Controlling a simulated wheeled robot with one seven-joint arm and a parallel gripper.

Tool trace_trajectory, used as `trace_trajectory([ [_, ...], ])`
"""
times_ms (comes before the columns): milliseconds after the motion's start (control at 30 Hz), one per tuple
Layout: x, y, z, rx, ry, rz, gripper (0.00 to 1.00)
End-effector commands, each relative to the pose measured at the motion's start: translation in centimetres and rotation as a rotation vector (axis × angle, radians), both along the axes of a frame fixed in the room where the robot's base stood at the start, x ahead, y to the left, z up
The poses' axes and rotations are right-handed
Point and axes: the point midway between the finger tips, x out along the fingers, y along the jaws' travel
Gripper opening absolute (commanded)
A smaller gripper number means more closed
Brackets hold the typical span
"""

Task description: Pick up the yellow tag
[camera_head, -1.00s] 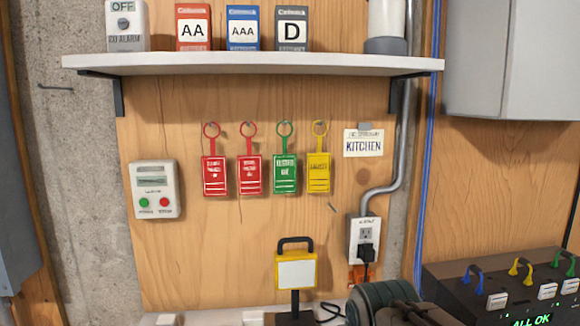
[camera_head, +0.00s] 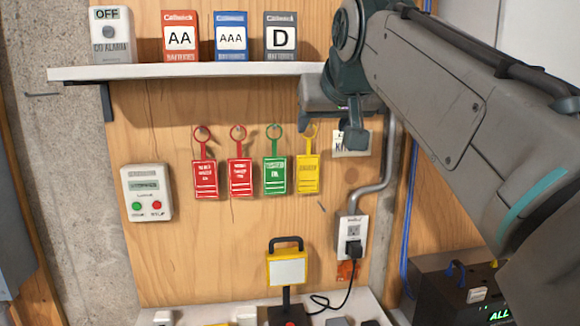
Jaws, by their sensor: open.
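The yellow tag (camera_head: 308,174) hangs by its ring from a hook on the wooden panel, rightmost in a row of tags. My gripper (camera_head: 338,130) is open, just in front of and to the right of the tag's ring, below the shelf's right part. One finger shows near the ring and the other near the small sign. Nothing is seen between the fingers. The tag's body is in full view and hangs straight down.
A green tag (camera_head: 275,174) hangs close left of the yellow one, then two red tags (camera_head: 240,176). The shelf (camera_head: 190,71) with battery boxes juts out above. A KITCHEN sign, partly hidden, conduit (camera_head: 372,195) and plugged outlet (camera_head: 352,238) are to the right. A yellow lamp (camera_head: 287,268) stands below.

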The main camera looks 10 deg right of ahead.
Motion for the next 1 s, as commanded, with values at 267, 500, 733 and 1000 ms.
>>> trace_trajectory([
  [267,4.2,0.0,-2.9,0.0,0.004,0.0,0.56],
  [500,5.7,0.0,-4.0,0.001,0.003,-0.001,0.56],
  [733,8.7,0.0,-6.0,0.001,0.005,0.0,0.56],
  [1000,9.7,0.0,-6.7,0.001,0.001,0.001,0.56],
])
